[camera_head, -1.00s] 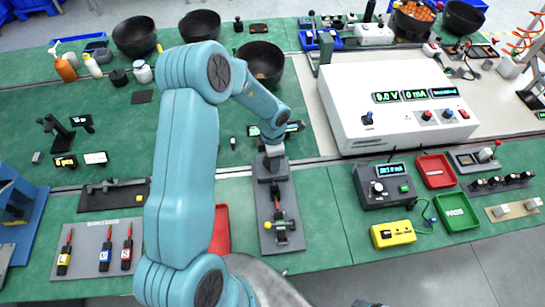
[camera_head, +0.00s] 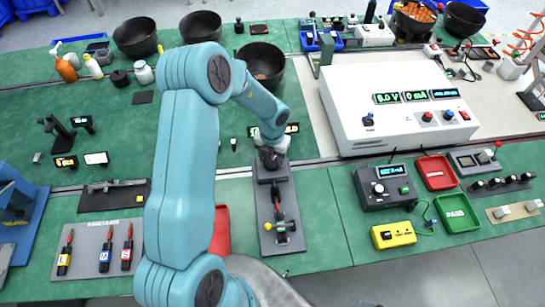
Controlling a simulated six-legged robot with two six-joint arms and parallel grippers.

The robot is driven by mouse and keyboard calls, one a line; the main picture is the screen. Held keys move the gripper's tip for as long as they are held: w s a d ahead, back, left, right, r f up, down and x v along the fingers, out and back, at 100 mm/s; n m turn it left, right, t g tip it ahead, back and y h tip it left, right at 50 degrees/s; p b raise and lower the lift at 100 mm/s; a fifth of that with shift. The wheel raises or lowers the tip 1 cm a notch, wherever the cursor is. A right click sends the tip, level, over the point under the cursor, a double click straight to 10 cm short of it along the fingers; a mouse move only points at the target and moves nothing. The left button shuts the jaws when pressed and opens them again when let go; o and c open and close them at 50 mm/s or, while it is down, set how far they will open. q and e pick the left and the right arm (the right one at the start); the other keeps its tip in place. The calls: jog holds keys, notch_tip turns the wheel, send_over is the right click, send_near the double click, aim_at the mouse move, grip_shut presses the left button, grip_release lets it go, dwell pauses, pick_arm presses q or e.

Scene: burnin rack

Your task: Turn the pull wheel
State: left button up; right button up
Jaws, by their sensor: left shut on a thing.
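My left gripper (camera_head: 270,158) is at the far end of a dark grey fixture on the green bench, at the end of my teal left arm. It is shut on a dark part at the top of this fixture, which I take to be the pull wheel; the fingers and wrist hide most of it. The fixture's grey base plate (camera_head: 266,238) runs toward me and carries a small dark clamp with a yellow-green piece (camera_head: 281,229). My right gripper is not in view.
A white power supply (camera_head: 340,100) stands right of the fixture. A meter box (camera_head: 385,186), a yellow box (camera_head: 394,234), a red tray (camera_head: 436,172) and a green tray (camera_head: 456,212) lie at the right. A board with several plugs (camera_head: 83,265) lies at the left. Black bowls stand behind.

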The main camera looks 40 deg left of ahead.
pick_arm(q)
jog(key=n, duration=0.4)
jog(key=shift+w+a+r, duration=0.15)
jog(key=shift+a+r, duration=0.05)
jog(key=shift+n, duration=1.8)
jog(key=o, duration=0.9)
jog(key=shift+o, duration=0.8)
jog(key=shift+s, duration=0.2)
jog(key=shift+r, duration=0.2)
notch_tip(320, 180, up, 16)
jog(key=b, duration=0.1)
jog(key=shift+b, duration=0.3)
